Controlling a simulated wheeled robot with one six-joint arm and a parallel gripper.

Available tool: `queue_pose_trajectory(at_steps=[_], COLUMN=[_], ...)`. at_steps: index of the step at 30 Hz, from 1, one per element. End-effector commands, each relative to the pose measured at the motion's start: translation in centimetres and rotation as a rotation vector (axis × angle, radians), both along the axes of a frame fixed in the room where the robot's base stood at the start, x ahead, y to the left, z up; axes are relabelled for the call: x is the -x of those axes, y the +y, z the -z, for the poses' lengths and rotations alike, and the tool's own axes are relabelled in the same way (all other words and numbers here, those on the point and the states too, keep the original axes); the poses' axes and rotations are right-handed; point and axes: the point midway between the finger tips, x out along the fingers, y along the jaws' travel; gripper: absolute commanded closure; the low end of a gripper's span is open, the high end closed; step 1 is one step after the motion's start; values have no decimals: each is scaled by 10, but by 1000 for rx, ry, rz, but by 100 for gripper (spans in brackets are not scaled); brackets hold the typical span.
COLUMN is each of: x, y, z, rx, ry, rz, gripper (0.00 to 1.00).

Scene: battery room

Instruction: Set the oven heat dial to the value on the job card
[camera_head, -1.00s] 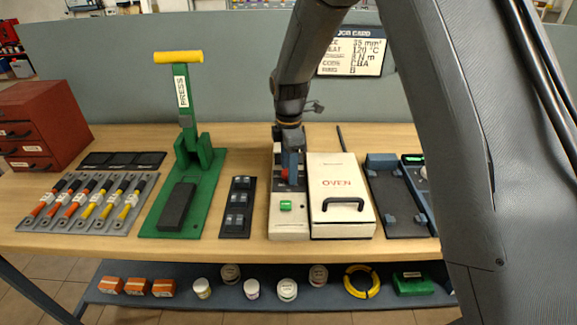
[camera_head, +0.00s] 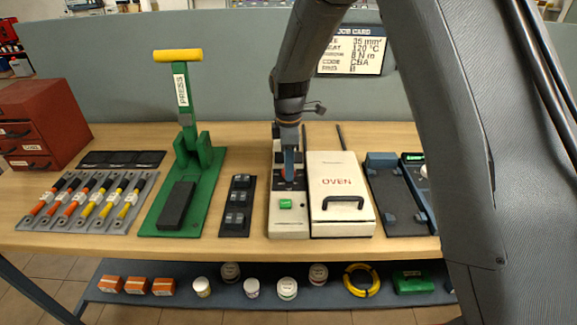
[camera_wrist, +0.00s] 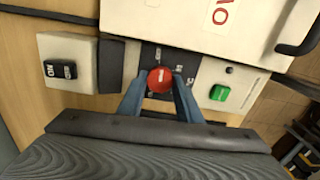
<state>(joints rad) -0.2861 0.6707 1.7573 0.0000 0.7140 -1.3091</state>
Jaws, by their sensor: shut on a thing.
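The red heat dial (camera_wrist: 160,79) is on the dark panel of the oven's control box (camera_head: 289,224), left of the white oven (camera_head: 340,190). My gripper (camera_wrist: 160,84) has one blue finger on each side of the dial and is shut on it. In the head view my gripper (camera_head: 289,172) points down at the panel and hides most of the dial. A pale mark shows on the dial, but the scale around it is too small to read. The job card (camera_head: 351,52) at the back gives a heat of 120 °C; its left edge is hidden.
A green button (camera_head: 285,204) is at the front of the control box. An ON switch (camera_wrist: 60,70) shows in the wrist view. The green press (camera_head: 183,190) stands left, with a black block rack (camera_head: 238,207) between. The oven's lid is closed.

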Motion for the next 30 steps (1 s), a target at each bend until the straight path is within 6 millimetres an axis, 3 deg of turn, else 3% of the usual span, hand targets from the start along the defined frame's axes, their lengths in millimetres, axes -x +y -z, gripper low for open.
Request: queue_pose_trajectory(at_steps=[30], x=[0], y=[0], z=[-1], rx=[-1], ry=[-1], rz=[960], gripper=[91])
